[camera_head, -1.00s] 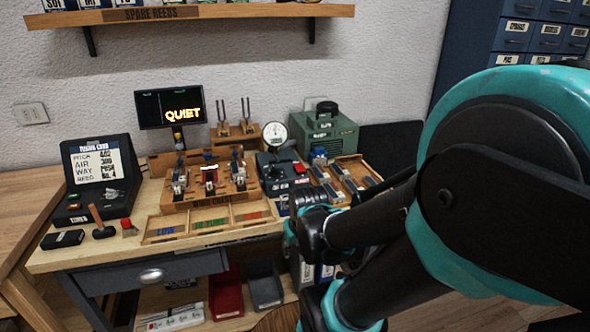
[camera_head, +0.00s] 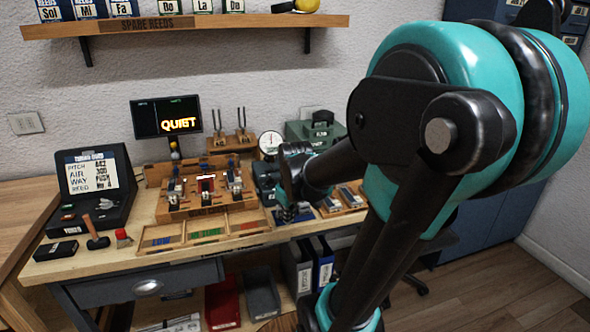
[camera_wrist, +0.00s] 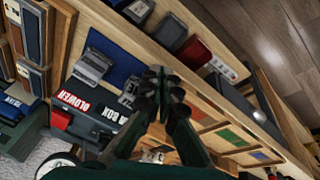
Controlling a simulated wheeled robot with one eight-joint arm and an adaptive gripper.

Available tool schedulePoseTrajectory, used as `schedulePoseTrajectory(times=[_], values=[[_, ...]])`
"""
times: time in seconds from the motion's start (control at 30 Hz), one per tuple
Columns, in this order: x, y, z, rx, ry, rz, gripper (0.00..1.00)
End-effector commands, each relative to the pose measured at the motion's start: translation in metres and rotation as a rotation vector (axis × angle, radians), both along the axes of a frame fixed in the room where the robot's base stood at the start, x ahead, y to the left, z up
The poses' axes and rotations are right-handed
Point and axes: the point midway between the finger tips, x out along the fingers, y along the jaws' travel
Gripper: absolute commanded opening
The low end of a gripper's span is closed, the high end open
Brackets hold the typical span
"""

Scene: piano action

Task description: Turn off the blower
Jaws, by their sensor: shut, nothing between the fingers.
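The dark control box with the label "BLOWER" (camera_wrist: 73,101) is at lower left in the wrist view. A red switch (camera_wrist: 61,119) sits beside that label; I cannot tell its setting. In the head view the box (camera_head: 265,174) is mostly hidden behind my arm, with its white round gauge (camera_head: 270,142) showing above. My gripper (camera_wrist: 156,74) is shut and empty, to the right of the red switch in the wrist view, near the bench's front edge. In the head view my gripper (camera_head: 288,208) is in front of the box.
A green machine (camera_head: 308,131) stands behind. The wooden reed stand (camera_head: 205,207) and partitioned tray (camera_head: 205,236) are to the left. A monitor (camera_head: 166,117) reads "QUIET". Bins and binders (camera_head: 310,262) sit below the bench. A shelf (camera_head: 200,24) hangs above.

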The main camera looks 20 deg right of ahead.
Motion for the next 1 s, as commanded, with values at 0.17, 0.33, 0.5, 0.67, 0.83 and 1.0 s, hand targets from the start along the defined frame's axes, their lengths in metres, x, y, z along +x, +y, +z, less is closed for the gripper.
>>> schedulePoseTrajectory(times=[0.17, 0.33, 0.5, 0.67, 0.83, 1.0], values=[[0.059, -0.018, 0.051, -0.079, 0.047, 0.264, 0.0], [0.106, -0.038, 0.099, -0.142, 0.092, 0.528, 0.0], [0.145, -0.058, 0.143, -0.189, 0.13, 0.783, 0.0], [0.168, -0.074, 0.173, -0.216, 0.152, 0.97, 0.0], [0.18, -0.082, 0.189, -0.228, 0.162, 1.078, 0.0], [0.182, -0.084, 0.193, -0.231, 0.165, 1.106, 0.0]])
